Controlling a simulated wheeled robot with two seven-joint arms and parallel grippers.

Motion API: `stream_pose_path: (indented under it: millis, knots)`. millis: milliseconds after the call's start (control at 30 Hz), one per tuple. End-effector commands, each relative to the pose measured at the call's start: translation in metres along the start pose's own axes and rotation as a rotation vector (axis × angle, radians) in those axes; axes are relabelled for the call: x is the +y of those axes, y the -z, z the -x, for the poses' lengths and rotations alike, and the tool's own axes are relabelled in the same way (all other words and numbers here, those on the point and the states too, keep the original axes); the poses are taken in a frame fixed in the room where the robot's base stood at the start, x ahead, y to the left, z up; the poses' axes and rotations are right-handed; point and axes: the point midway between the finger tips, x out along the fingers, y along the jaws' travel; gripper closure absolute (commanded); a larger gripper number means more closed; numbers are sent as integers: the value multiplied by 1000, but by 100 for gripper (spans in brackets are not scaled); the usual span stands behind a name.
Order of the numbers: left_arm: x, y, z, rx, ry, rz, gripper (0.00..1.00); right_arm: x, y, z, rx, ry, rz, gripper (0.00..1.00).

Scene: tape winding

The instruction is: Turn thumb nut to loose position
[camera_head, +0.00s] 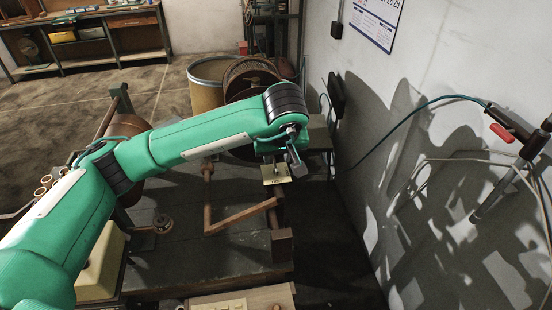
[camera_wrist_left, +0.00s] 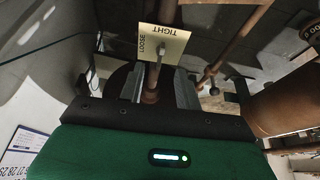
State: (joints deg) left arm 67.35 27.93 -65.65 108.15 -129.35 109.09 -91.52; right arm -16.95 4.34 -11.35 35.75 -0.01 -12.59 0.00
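A small cream plate (camera_wrist_left: 166,44) marked LOOSE and TIGHT shows in the left wrist view, just beyond my left gripper (camera_wrist_left: 158,84). A small grey piece (camera_wrist_left: 156,58), likely the thumb nut, stands in front of the plate on the LOOSE side. A brownish rod (camera_wrist_left: 151,90) lies between my gripper's fingers, which look apart with gaps beside it. In the head view the plate (camera_head: 277,174) is just below my left gripper (camera_head: 293,157). The nut's exact angle and any finger contact are hard to tell. My right gripper is not in view.
The winding machine's dark bench (camera_head: 190,265) lies under my left arm, with a brown bar frame (camera_head: 238,217). A barrel (camera_head: 207,88) stands behind. The grey wall (camera_head: 440,90) on the right carries cables and a red-handled tool (camera_head: 502,133).

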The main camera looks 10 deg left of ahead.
Motion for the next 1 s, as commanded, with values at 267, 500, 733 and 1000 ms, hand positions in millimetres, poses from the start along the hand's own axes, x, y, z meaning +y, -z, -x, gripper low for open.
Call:
stream_pose_path:
  millis: [267, 500, 733, 1000]
  knots:
    - [0, 0, -37, -2, 1, 0, 66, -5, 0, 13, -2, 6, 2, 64]
    - [0, 0, -46, 1, 0, 0, 66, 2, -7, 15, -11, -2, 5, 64]
    - [0, 0, -46, 1, 0, 0, 78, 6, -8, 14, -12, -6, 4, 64]
    - [0, 0, -45, 1, 0, 1, 100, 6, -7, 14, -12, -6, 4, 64]
